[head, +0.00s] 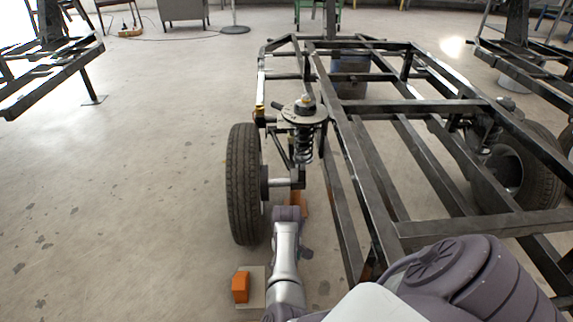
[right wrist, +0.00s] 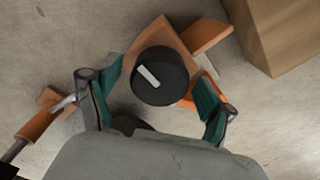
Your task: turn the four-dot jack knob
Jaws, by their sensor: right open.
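In the right wrist view a round black knob (right wrist: 160,76) with one white bar on its face sits on an orange jack body (right wrist: 178,34). I see no dots on it. My right gripper (right wrist: 158,92) is open, with one green-padded finger on each side of the knob; gaps show between fingers and knob. In the head view an orange jack (head: 299,203) shows partly behind my arm, low beside the wheel; the knob and the right gripper's fingers are hidden there. My left gripper is not in view.
A tyre (head: 244,185) and a coil spring (head: 304,145) stand beside the black steel frame (head: 378,195). Another orange block (head: 240,287) sits on a floor plate. A tan box (right wrist: 284,32) and an orange-and-grey part (right wrist: 42,118) flank the jack. Open floor lies left.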

